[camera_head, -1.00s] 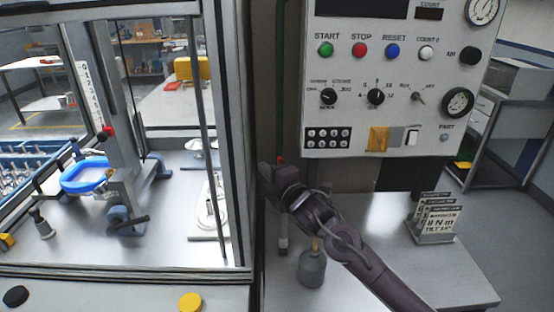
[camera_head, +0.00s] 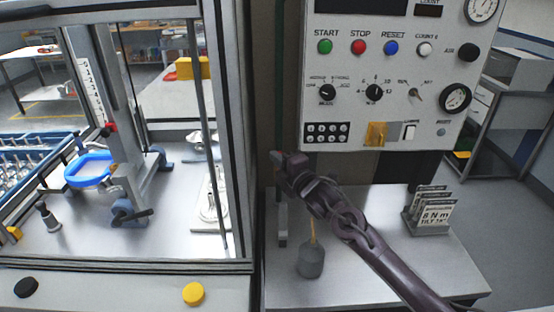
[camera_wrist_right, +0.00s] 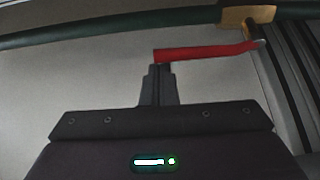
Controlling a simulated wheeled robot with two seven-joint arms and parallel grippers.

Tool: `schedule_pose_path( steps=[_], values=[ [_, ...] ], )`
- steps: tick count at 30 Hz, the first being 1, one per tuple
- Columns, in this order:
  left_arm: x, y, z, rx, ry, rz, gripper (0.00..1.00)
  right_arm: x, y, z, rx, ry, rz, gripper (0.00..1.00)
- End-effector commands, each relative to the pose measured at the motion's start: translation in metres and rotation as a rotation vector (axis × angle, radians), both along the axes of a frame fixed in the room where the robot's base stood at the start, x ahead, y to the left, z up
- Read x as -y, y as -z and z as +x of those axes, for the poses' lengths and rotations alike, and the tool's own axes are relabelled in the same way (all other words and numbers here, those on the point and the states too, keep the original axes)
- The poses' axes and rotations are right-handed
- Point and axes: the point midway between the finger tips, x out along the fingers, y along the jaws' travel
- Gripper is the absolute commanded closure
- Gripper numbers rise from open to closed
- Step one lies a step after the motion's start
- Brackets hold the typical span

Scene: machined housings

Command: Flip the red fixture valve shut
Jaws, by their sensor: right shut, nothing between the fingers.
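The red valve lever (camera_wrist_right: 205,53) shows in the right wrist view as a long, roughly level bar. Its right end, with a pale tip, lies near a brass fitting (camera_wrist_right: 247,17) on a dark green pipe (camera_wrist_right: 120,27). My right gripper (camera_wrist_right: 158,68) is shut and empty. Its fingertips are at the lever's left end, just below it in the picture; I cannot tell whether they touch. In the head view my right gripper (camera_head: 279,158) is beside the pipe below the control panel, and the lever is mostly hidden there. My left gripper is not in view.
The control panel (camera_head: 345,68) hangs above right of my gripper. The glazed machine enclosure (camera_head: 232,130) stands to the left. On the grey table (camera_head: 370,270) below are a grey oil can (camera_head: 311,262) and a card stand (camera_head: 430,215).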

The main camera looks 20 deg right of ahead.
Motion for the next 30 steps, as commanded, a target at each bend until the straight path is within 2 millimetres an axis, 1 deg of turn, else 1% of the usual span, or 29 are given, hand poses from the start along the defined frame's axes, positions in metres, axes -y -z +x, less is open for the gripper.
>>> schedule_pose_path(
  steps=[3, 13, 17, 23, 26, 30],
  values=[
    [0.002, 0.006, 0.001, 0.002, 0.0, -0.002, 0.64, 0.003, 0.002, -0.001, 0.009, 0.0, 0.027, 1.0],
    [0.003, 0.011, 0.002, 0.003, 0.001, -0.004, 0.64, 0.008, 0.001, -0.002, 0.022, 0.001, 0.076, 1.0],
    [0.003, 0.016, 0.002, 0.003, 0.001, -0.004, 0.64, 0.011, 0.002, -0.003, 0.031, 0.001, 0.105, 1.0],
    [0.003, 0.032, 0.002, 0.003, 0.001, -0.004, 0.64, 0.021, 0.006, -0.006, 0.059, 0.001, 0.202, 1.0],
    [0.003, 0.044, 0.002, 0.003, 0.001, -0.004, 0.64, 0.03, 0.009, -0.008, 0.08, 0.002, 0.278, 1.0],
    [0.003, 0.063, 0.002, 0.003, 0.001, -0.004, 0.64, 0.048, 0.014, -0.011, 0.117, 0.003, 0.406, 1.0]
  ],
)
